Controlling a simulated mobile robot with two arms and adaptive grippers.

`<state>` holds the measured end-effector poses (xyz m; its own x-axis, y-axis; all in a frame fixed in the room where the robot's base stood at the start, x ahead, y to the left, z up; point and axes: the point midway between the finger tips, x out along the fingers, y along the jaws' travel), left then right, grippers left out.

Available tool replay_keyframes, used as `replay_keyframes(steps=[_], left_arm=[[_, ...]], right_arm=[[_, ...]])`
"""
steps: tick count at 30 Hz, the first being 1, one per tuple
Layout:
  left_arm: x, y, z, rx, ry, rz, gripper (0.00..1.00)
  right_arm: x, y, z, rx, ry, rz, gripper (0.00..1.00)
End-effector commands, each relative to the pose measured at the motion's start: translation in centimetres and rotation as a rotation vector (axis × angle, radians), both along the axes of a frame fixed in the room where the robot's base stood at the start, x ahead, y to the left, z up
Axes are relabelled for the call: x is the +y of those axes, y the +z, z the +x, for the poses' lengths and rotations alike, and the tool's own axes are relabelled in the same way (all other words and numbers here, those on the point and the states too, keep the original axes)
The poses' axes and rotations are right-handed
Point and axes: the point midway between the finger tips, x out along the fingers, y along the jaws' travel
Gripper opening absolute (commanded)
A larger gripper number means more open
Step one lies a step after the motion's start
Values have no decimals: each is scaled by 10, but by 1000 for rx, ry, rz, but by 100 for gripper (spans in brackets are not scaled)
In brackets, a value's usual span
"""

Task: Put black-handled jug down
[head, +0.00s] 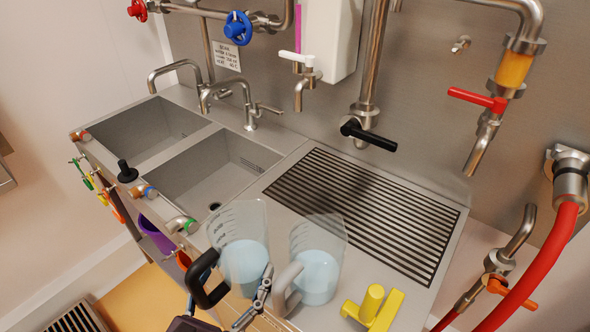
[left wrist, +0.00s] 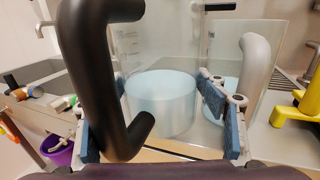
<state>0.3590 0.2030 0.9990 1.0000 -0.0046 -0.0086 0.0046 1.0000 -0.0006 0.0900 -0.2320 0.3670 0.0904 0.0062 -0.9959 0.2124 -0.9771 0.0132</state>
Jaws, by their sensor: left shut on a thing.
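The black-handled jug (head: 244,240) is clear, with pale blue liquid in it. It is upright at the front edge of the steel counter, and I cannot tell whether its base touches the counter. Its black handle (head: 204,279) faces me and fills much of the left wrist view (left wrist: 92,80). My left gripper (head: 230,300) is shut on this handle, with its blue-padded fingers (left wrist: 150,118) either side. A similar jug with a grey handle (head: 318,262) stands close on the right. My right gripper is not in view.
A yellow object (head: 374,308) stands right of the grey-handled jug. A slotted drain grate (head: 365,215) lies behind the jugs. Two sink basins (head: 218,168) are at left. A tap with a red lever (head: 478,100) hangs at right, above a red hose (head: 535,270).

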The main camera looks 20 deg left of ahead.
Motion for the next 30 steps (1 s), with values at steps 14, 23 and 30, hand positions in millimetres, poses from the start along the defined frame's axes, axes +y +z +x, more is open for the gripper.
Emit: replay_keyframes(steps=[14, 23, 30], left_arm=[[0, 6, 38, -11, -1, -1, 23], [-1, 12, 81, -14, -3, -1, 23], [-1, 11, 125, -14, -3, 0, 23]], right_arm=[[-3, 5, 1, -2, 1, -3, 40], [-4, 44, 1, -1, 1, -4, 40], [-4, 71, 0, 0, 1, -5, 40]])
